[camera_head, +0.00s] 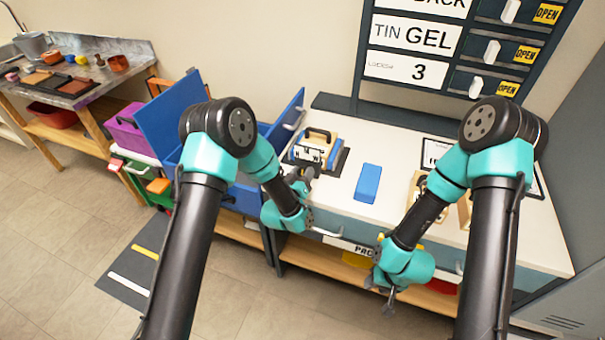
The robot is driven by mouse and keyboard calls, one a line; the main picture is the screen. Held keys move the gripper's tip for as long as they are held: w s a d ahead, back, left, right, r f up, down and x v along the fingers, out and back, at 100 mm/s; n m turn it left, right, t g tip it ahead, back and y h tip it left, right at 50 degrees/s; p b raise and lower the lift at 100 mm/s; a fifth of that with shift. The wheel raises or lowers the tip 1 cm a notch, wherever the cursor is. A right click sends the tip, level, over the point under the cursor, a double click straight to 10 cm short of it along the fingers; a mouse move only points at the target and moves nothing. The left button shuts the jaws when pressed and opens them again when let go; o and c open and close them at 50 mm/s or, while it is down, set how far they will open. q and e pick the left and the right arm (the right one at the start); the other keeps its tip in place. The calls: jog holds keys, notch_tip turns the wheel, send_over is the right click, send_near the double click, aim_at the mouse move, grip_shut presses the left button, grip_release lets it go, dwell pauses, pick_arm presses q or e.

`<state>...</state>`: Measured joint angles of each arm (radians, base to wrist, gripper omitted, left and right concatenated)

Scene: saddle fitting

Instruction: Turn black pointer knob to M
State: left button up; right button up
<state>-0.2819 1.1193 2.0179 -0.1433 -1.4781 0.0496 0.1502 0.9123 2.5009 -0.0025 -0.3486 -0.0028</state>
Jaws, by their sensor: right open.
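I cannot make out a black pointer knob or a letter M mark for it in the head view; it may be hidden behind my arms or too small to tell. My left gripper (303,180) is over the front edge of the white worktop, just in front of a wood-and-blue device (313,147) with a dark handle. Its fingers are too small to read as open or shut. My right gripper (389,300) hangs low in front of the worktop, pointing down, open and empty.
A blue block (368,183) lies on the white worktop (345,205). Wooden pieces at the right are partly behind my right arm. A board with label cards (407,72) and white switches stands behind. A blue open box (172,118) is at left.

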pick_arm(q)
jog(key=o, duration=0.4)
jog(key=shift+o, duration=0.2)
jog(key=v, duration=1.7)
jog(key=shift+s, duration=0.2)
jog(key=shift+f, duration=0.1)
jog(key=s+a+f+n+g+y, duration=0.1)
jog(key=s+a+f+g+y, duration=0.1)
jog(key=s+a+f+g, duration=0.35)
jog(key=s+a+f+n+g+y, duration=0.1)
jog(key=s+a+f+g+y, duration=0.15)
jog(key=a+f+g, duration=0.45)
jog(key=s+a+f+g, duration=0.2)
jog(key=s+g, duration=0.1)
jog(key=s, duration=0.5)
jog(key=shift+a+f+n, duration=0.15)
jog(key=shift+a+n, duration=0.15)
jog(key=shift+a, duration=0.05)
